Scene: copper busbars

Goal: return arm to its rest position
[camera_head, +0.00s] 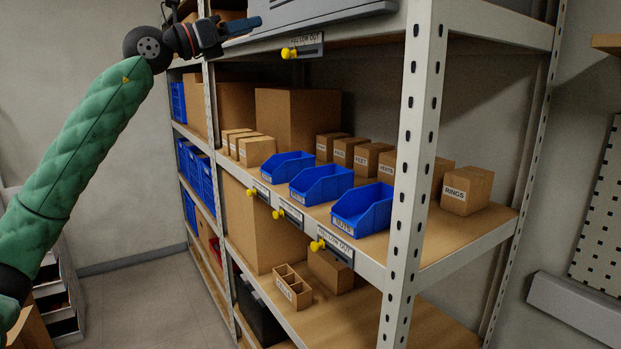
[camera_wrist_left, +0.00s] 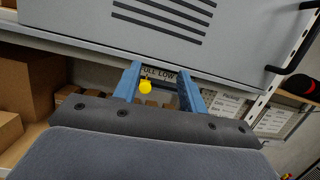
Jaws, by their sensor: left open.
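My left arm comes in from the left in a green sleeve. My left gripper (camera_head: 243,26) is at the top of the head view, in front of the upper shelf and the grey cabinet (camera_head: 315,13). In the left wrist view its two blue fingers (camera_wrist_left: 158,88) stand apart with nothing held between them. A yellow knob (camera_wrist_left: 145,87) and a label reading "FULL LOW" show beyond the fingers. My right gripper is in neither view.
The metal rack (camera_head: 415,150) fills the middle. Its middle shelf holds blue bins (camera_head: 365,210) and small labelled boxes (camera_head: 467,190). Yellow knobs (camera_head: 318,245) stick out from the shelf edges. Open floor (camera_head: 140,300) lies left of the rack.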

